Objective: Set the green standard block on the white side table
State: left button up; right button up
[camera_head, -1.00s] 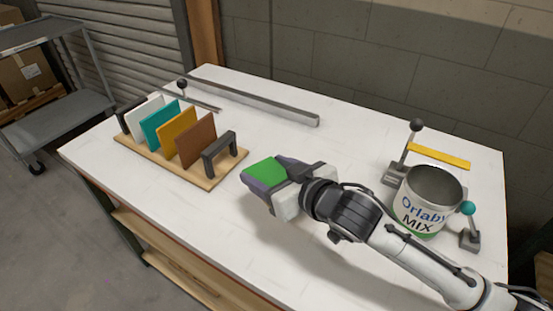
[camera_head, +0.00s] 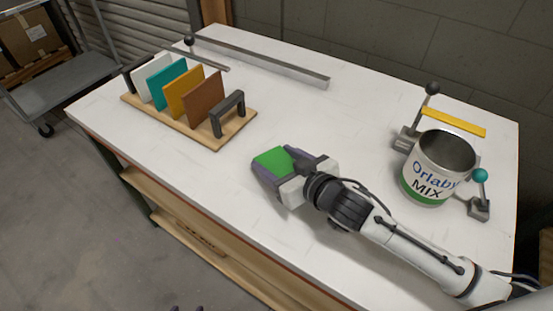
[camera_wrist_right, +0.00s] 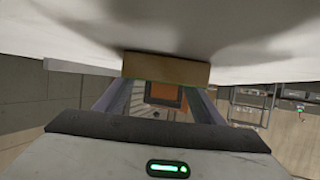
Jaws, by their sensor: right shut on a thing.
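The green block (camera_head: 271,160) is held in my right gripper (camera_head: 280,165), which is shut on it, with its green face up. The gripper is over the white-topped table (camera_head: 330,115), right of the rack and near the front edge. Whether the block touches the top cannot be told. In the right wrist view a tan-brown edge (camera_wrist_right: 166,69) lies between the fingers, close to the white surface.
A wooden rack (camera_head: 213,142) holds white, teal, orange and brown panels. A grey metal bar (camera_head: 265,62) lies at the back. A mixing can (camera_head: 438,165) stands at the right between lever posts with a yellow strip (camera_head: 453,122). A grey cart (camera_head: 60,85) stands at the far left.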

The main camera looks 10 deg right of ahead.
jog(key=o, duration=1.1)
jog(key=shift+f, duration=0.1)
jog(key=shift+r, duration=0.2)
jog(key=v, duration=1.2)
jog(key=shift+d, duration=0.1)
